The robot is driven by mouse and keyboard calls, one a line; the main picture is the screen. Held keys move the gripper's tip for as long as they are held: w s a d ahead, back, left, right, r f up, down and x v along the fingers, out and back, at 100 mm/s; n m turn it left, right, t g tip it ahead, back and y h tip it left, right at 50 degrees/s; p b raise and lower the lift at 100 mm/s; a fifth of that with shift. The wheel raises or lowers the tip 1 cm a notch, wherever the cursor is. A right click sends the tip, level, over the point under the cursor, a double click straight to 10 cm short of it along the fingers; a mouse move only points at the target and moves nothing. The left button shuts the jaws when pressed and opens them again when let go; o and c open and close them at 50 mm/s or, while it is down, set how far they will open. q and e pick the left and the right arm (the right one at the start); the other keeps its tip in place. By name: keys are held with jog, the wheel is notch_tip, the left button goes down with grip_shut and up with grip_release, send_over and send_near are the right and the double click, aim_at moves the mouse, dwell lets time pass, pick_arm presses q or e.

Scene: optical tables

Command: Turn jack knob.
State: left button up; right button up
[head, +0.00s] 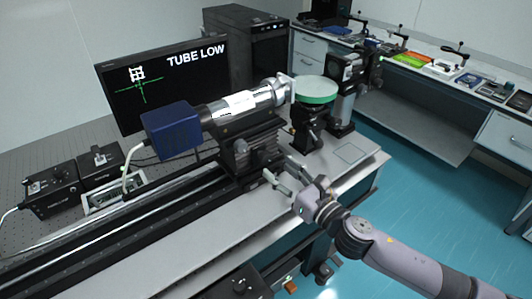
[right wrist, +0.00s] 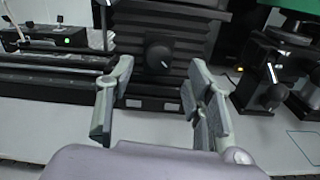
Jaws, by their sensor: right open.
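The lab jack (head: 262,158) is a black ridged block under the silver tube (head: 245,101) with its blue end box (head: 172,130). In the right wrist view the black round jack knob (right wrist: 158,57), with a white mark, is on the front face of the jack. My right gripper (head: 280,171) is in front of the jack at the rail's side. Its fingers are spread and empty, and in the right wrist view (right wrist: 159,72) the knob appears between the fingertips. I cannot tell how far away it is. My left gripper is not in view.
The monitor (head: 125,90) reads TUBE LOW, with a white grid above a green crosshair. A green-topped round mount (head: 315,90) stands right of the tube. A long black rail (head: 120,228) runs left. The table front (head: 200,243) is clear.

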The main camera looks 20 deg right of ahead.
aim_at(267, 160)
jog(key=p+x, duration=0.1)
jog(key=x, duration=0.5)
jog(key=shift+w+a, duration=0.15)
jog(key=shift+w, duration=0.15)
jog(key=shift+c, duration=0.5)
grip_shut()
